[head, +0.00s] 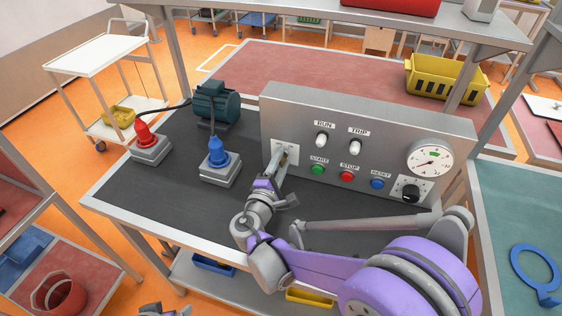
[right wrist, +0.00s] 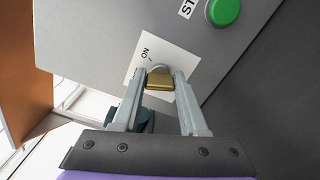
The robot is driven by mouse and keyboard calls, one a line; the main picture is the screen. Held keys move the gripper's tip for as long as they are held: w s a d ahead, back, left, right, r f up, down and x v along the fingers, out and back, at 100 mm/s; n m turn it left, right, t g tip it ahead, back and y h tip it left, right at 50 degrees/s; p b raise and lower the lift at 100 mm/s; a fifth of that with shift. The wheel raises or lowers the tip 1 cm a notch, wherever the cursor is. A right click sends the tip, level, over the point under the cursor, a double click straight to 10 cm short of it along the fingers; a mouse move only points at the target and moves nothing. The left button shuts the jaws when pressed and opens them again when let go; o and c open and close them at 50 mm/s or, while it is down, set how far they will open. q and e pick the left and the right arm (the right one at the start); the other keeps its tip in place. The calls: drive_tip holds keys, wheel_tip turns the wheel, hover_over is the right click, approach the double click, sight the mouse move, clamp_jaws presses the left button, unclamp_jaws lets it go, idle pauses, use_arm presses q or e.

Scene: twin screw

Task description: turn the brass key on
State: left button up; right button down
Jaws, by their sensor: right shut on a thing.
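The brass key (right wrist: 160,81) sits in a round lock on a white plate (right wrist: 137,68) marked ON, at the left end of the grey control panel (head: 375,120). My right gripper (head: 282,158) reaches the plate in the head view and largely hides the key there. In the right wrist view its two fingers (right wrist: 159,88) are shut on the key's bow, one on each side. Whether the key points at the ON mark cannot be told. A small part of what looks like my left gripper (head: 163,310) shows at the bottom edge; its fingers are not clear.
The panel carries white RUN and TRIP switches, a green START button (head: 317,170), a red STOP button (head: 347,176), a blue RESET button, a gauge and a black knob (head: 411,193). Red (head: 145,135) and blue (head: 218,152) plugs stand at left on the dark bench top.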

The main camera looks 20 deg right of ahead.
drive_tip(key=m, duration=0.5)
drive_tip(key=shift+f+m, duration=0.1)
drive_tip(key=shift+m, duration=2.4)
drive_tip(key=shift+c, duration=2.2)
unclamp_jaws()
drive_tip(key=v, duration=1.1)
drive_tip(key=shift+b, duration=0.4)
drive_tip(key=shift+w, duration=0.1)
